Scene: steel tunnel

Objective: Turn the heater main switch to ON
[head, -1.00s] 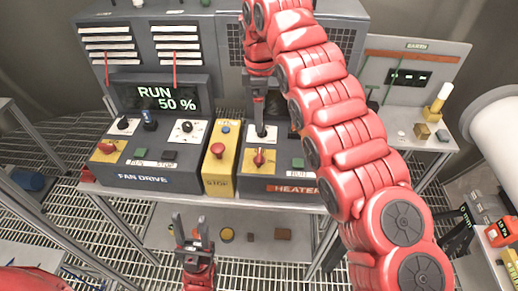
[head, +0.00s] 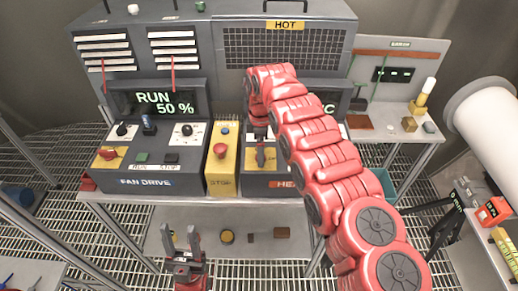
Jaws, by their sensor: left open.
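The heater console (head: 258,182) stands right of the yellow STOP box, its HEATER label partly covered by my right arm. Its main switch sits on a yellow plate (head: 249,159); the red knob is hidden behind the dark fingers of my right gripper (head: 261,160). Those fingers point down at the switch. I cannot tell whether they touch it or how far apart they are. The heater display is mostly hidden. My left gripper (head: 182,238) is open and empty, low in front of the bench, far from the switch.
The fan drive console (head: 158,182) reads RUN 50 %. A yellow STOP box (head: 221,185) with a red mushroom button (head: 220,151) stands close left of the heater switch. A side table (head: 380,124) holds small objects. A lower shelf (head: 260,245) lies under the bench.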

